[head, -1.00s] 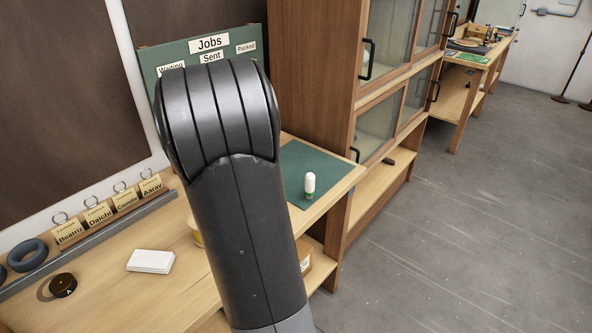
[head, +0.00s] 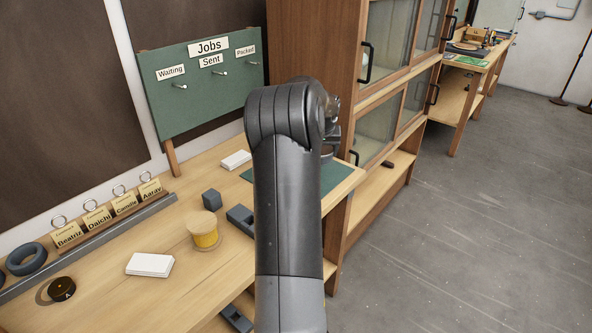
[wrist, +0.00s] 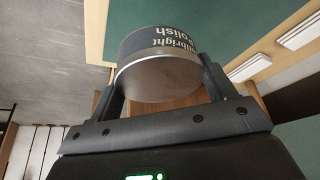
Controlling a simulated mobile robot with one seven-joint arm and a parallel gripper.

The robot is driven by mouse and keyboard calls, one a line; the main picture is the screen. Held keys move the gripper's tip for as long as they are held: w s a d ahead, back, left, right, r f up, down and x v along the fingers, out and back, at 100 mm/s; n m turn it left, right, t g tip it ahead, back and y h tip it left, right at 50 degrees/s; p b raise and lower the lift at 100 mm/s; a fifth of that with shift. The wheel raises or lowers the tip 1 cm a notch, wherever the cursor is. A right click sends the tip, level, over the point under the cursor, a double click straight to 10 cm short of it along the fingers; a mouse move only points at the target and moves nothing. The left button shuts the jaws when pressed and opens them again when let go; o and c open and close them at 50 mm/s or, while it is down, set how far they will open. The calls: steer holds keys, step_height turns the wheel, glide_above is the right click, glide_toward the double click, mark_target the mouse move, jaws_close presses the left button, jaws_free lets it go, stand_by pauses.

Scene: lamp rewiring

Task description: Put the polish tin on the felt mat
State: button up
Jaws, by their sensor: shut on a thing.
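The polish tin (wrist: 165,58), dark with pale lettering and a bare metal end, is held between the two fingers of my gripper (wrist: 160,82) in the wrist view. The green felt mat (head: 335,175) lies at the right end of the bench, partly hidden behind my arm in the head view. A green surface that looks like the mat (wrist: 215,20) fills the top of the wrist view beyond the tin. In the head view my arm hides the tin and most of the gripper. The gap between tin and mat cannot be judged.
White card stacks (head: 149,265) and (head: 236,160), a yellow spool (head: 204,232), a grey cube (head: 211,200) and a grey block (head: 241,219) stand on the bench. The Jobs board (head: 203,88) rises behind. A glass-fronted cabinet (head: 318,60) stands close beyond the mat.

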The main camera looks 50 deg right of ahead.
steer(key=w+f, duration=0.2)
steer(key=w, duration=0.1)
steer(key=w+a+f, duration=0.1)
steer(key=w+f, duration=0.1)
steer(key=w, duration=0.1)
steer(key=w+a+f, duration=0.1)
steer(key=w+f, duration=0.1)
steer(key=w, duration=0.1)
steer(key=shift+w+a, duration=0.1)
steer(key=shift+w, duration=0.2)
steer(key=shift+f, duration=1.95)
steer(key=shift+f, duration=0.15)
steer(key=o, duration=1.1)
steer(key=shift+c, duration=0.2)
